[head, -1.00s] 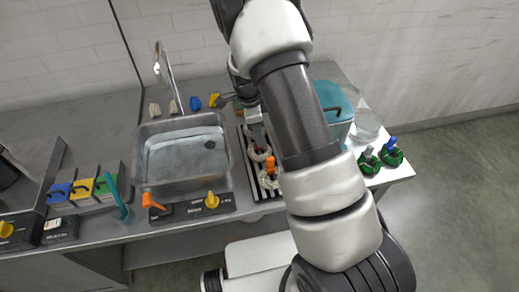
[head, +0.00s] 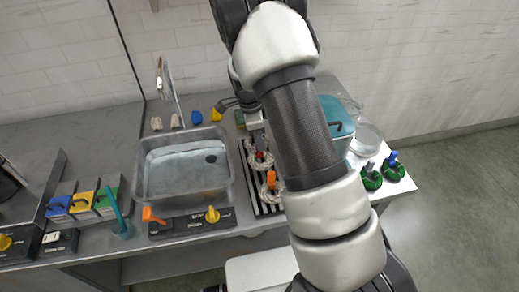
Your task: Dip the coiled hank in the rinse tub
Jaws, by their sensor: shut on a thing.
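My gripper (head: 257,146) reaches down over the striped rack right of the sink, partly hidden by my arm. It is shut on a cream coiled hank with a red tag (head: 261,162). I cannot tell whether this hank is clear of the rack (head: 262,209). A second cream hank with an orange tag (head: 270,190) lies nearer the front of the rack. The metal sink basin (head: 185,166) holds clear water, left of my gripper. A teal tub (head: 339,124) stands right of my arm, partly hidden by it. The pictures do not show which vessel is the rinse tub.
A tap (head: 167,82) rises behind the basin. Orange (head: 152,215) and yellow (head: 212,214) knobs stand in front of it. A clear round vessel (head: 367,140) and green skeins (head: 371,179) are at the right. Coloured boxes (head: 82,201) stand at the left.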

